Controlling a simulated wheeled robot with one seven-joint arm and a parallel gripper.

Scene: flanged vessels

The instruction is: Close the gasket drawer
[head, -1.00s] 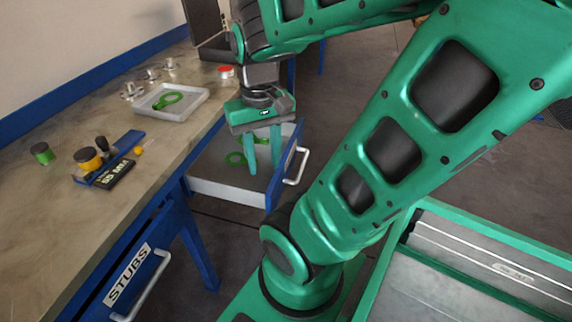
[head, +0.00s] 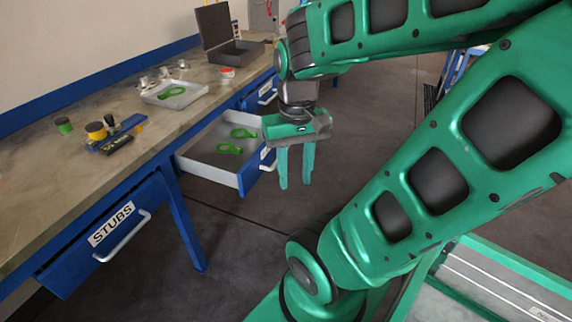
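The gasket drawer (head: 207,172) is pulled out from under the workbench, with a grey tray body and a blue front. Two green gaskets (head: 230,149) lie inside it. Its handle (head: 268,158) is partly hidden behind my gripper. My gripper (head: 295,184) points down in front of the drawer's blue front, to its right in the picture. Its two green fingers are apart with nothing between them. I cannot tell whether a finger touches the handle.
The workbench (head: 40,190) holds a grey tray (head: 190,97) with another green gasket, a dark open case (head: 228,45) and several small parts. The floor right of the drawers is clear.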

